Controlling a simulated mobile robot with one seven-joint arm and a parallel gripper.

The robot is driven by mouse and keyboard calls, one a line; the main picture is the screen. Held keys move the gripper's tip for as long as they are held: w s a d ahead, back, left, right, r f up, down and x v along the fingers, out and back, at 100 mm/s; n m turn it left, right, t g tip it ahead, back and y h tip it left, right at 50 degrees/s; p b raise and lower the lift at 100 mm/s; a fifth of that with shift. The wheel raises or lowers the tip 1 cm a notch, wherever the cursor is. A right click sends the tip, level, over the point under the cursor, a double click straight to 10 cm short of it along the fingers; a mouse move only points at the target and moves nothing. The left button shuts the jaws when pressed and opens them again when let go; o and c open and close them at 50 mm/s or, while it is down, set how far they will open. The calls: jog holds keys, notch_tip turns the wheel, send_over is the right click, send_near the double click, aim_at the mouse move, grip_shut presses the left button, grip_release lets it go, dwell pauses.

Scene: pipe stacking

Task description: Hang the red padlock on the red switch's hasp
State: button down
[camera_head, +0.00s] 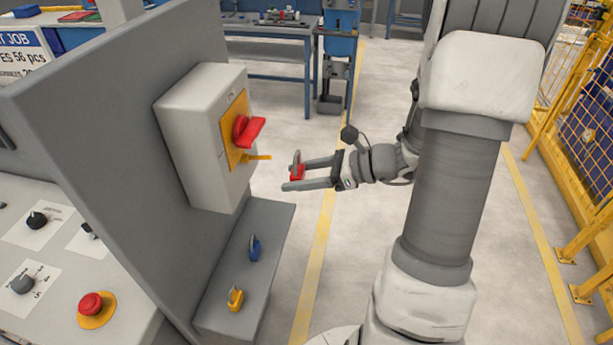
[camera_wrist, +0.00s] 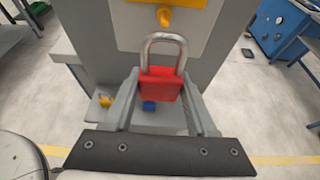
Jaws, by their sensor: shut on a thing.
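The red padlock (camera_head: 296,171) is held between the fingertips of my gripper (camera_head: 305,174), which is shut on its body. In the wrist view the padlock (camera_wrist: 161,84) is upright, its silver shackle pointing up. The red switch (camera_head: 246,129) sits on a yellow plate on a grey box, to the left of my gripper in the head view. The yellow hasp (camera_head: 259,157) sticks out below the switch handle; the wrist view also shows the hasp (camera_wrist: 164,16) just above the shackle. In the head view the padlock and hasp are apart, with a visible gap.
A blue padlock (camera_head: 254,248) and a yellow padlock (camera_head: 235,298) stand on the grey shelf (camera_head: 275,225) below the switch box (camera_head: 205,135). A grey panel (camera_head: 120,150) carries the box. A console with a red button (camera_head: 92,305) is at lower left.

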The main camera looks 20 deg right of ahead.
aim_at(246, 177)
jog(key=shift+w+a+f+b, duration=0.1)
jog(key=shift+w+a+b, duration=0.1)
jog(key=shift+w+a, duration=0.65)
jog(key=shift+w+a+f+b, duration=0.1)
jog(key=shift+w+a+b, duration=0.15)
jog(key=shift+w+a, duration=0.6)
jog(key=shift+w+a+f+b, duration=0.15)
jog(key=shift+w+a, duration=0.25)
jog(key=shift+a, duration=0.8)
jog(key=shift+w+a+f+b, duration=0.3)
jog(key=shift+w+a+b, duration=0.15)
jog(key=shift+a, duration=0.1)
jog(key=shift+c, duration=0.6)
grip_release()
